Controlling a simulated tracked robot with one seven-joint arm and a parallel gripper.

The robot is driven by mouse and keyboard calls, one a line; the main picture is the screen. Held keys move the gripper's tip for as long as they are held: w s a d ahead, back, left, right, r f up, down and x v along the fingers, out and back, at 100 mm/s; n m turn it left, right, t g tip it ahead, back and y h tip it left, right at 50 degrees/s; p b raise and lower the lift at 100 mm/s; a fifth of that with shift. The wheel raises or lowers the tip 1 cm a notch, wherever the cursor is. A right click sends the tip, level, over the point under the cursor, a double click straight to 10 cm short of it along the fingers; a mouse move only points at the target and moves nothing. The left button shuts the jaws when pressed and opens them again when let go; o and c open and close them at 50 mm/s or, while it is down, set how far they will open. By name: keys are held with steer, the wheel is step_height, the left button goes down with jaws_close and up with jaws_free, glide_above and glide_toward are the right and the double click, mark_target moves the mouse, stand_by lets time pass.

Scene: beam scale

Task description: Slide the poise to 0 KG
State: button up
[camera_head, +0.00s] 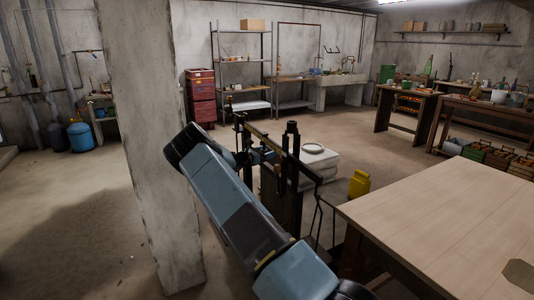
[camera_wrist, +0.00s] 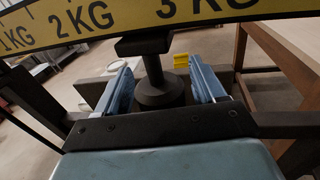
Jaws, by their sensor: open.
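In the wrist view, the yellow scale beam (camera_wrist: 120,18) crosses the top, with black marks 1 KG, 2 KG and 3 KG from left to right. The dark poise (camera_wrist: 159,91) hangs under it from a block and thin neck, just left of the 3 KG mark. My gripper (camera_wrist: 160,75) is open, with one blue finger on each side of the poise and visible gaps between. The 0 mark is out of view. In the head view, the dark beam scale (camera_head: 291,165) stands beyond my arm, which hides part of it; the poise cannot be made out there.
A wooden table (camera_head: 450,215) fills the right front. A yellow jug (camera_head: 359,184) stands beside the scale. A concrete pillar (camera_head: 150,120) rises at the left of my arm. Red crates (camera_head: 200,95) and shelves stand at the back. Open floor lies at the left.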

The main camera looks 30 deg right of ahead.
jaws_close()
stand_by(0.8)
